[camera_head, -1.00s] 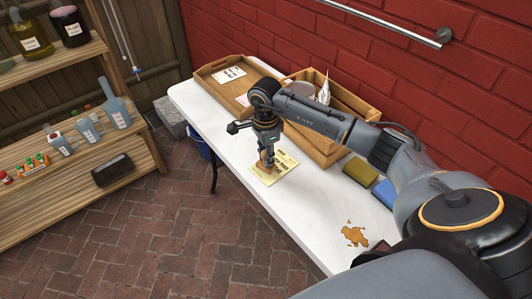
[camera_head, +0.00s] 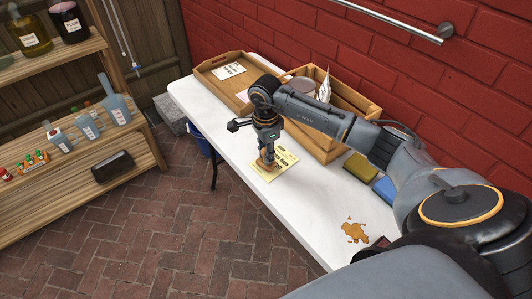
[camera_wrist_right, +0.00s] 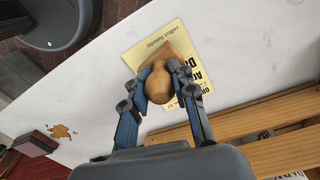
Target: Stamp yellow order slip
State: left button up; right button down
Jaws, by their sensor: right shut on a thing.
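The yellow order slip (camera_head: 282,163) lies on the white table in the head view. It also shows in the right wrist view (camera_wrist_right: 150,35), with dark print on it. My right gripper (camera_head: 267,158) is directly above the slip, pointing down. It is shut on the rounded wooden handle of the stamp (camera_wrist_right: 160,85). The stamp's wooden base is over the slip and covers part of it. I cannot tell whether the stamp's face touches the paper. My left gripper is not in view.
A wooden crate (camera_head: 330,150) stands behind the slip, and a wooden tray (camera_head: 210,83) with a paper is at the far end. Yellow (camera_head: 360,167) and blue (camera_head: 385,190) sponges lie right of the crate. A brown spill (camera_head: 354,231) marks the near tabletop.

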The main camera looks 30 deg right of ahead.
jog(key=shift+s+f+b, duration=0.1)
jog(key=shift+f+b, duration=0.55)
jog(key=shift+f, duration=0.15)
dwell(0.5)
jog(key=shift+r, duration=0.1)
jog(key=shift+r+p, duration=2.05)
jog(key=shift+r, duration=1.4)
